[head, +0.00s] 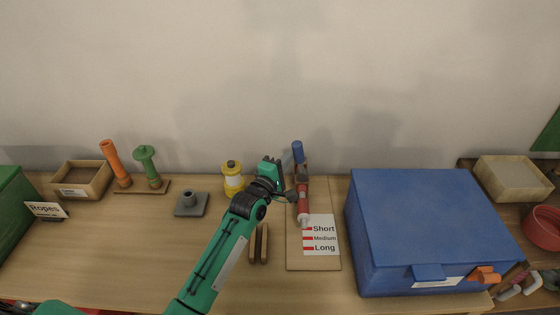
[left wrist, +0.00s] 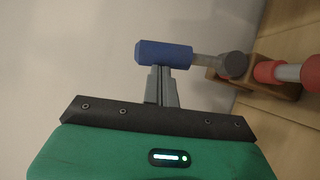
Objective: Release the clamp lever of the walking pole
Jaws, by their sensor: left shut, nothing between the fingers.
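The walking pole has a blue grip (head: 298,152) and a red lower section (head: 303,205), and rests in a brown holder (head: 302,181) on a wooden board. In the left wrist view its blue grip (left wrist: 163,53) is just beyond my fingertips, with a dark round part (left wrist: 235,66) farther along the shaft. I cannot tell the clamp lever apart clearly. My left gripper (head: 278,162) is left of the pole, near its upper part. In the left wrist view its fingers (left wrist: 161,82) are shut and empty; contact with the grip is unclear. My right gripper is out of view.
The board carries a Short/Medium/Long label (head: 320,238). A large blue box (head: 430,210) stands right of it. A yellow-and-white lantern (head: 232,178), a grey base (head: 191,204) and two handled tools (head: 148,165) stand left.

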